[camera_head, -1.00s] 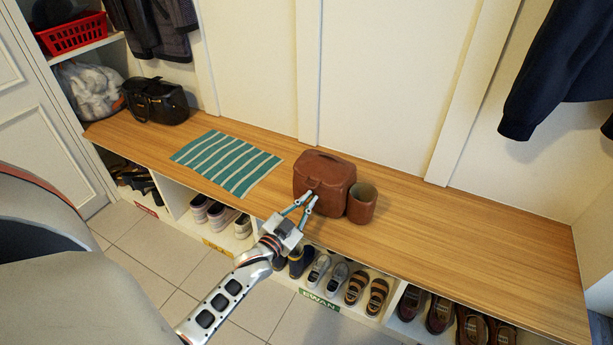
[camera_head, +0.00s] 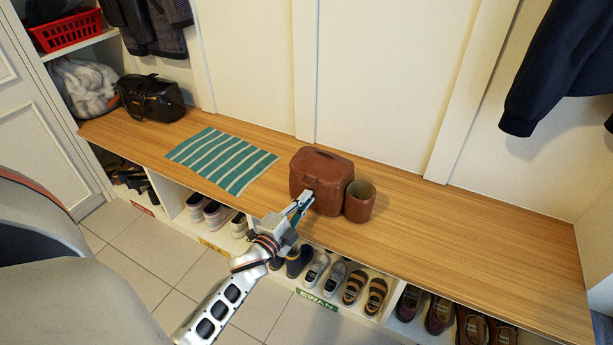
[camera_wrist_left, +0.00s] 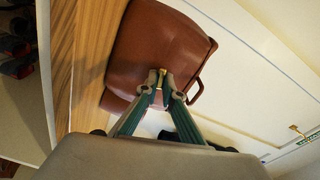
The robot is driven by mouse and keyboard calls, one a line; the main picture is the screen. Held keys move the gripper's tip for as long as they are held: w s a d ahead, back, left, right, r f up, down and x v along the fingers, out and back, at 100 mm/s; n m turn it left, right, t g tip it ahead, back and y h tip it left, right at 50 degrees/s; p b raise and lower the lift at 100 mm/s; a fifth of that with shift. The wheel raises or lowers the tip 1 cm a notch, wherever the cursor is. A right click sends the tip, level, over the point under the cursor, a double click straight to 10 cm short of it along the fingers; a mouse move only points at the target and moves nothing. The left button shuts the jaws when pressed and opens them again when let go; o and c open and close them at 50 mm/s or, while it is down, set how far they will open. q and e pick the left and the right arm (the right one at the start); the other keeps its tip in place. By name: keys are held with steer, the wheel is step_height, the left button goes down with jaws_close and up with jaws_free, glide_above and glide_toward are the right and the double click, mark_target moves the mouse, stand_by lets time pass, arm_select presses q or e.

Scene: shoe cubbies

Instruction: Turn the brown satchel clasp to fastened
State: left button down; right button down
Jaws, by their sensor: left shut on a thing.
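The brown satchel (camera_head: 322,180) stands upright on the wooden bench. It also fills the middle of the left wrist view (camera_wrist_left: 155,45). Its small brass clasp (camera_wrist_left: 162,73) is on the front face, between my fingertips. My left gripper (camera_head: 307,195) reaches the satchel's front from the lower left, and its fingers are closed in on the clasp; they also show in the left wrist view (camera_wrist_left: 162,90). The fingers hide part of the clasp, so I cannot tell how far it is turned. My right gripper is not in view.
A striped teal mat (camera_head: 222,160) lies to the left, and a black bag (camera_head: 152,99) sits farther left. Shoes (camera_head: 317,268) fill cubbies below. The bench (camera_head: 470,250) is clear to the right.

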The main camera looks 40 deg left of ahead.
arm_select(q)
steer(key=shift+f+m, duration=0.1)
steer(key=shift+m, duration=0.5)
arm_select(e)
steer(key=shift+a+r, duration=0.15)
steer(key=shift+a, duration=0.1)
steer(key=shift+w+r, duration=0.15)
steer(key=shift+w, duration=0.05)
arm_select(q)
steer(key=c, duration=2.2)
jaws_free()
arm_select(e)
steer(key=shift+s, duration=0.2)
arm_select(q)
steer(key=s, duration=0.4)
steer(key=s+d, duration=0.1)
steer(key=s, duration=0.3)
steer(key=s+d, duration=0.1)
steer(key=s, duration=0.3)
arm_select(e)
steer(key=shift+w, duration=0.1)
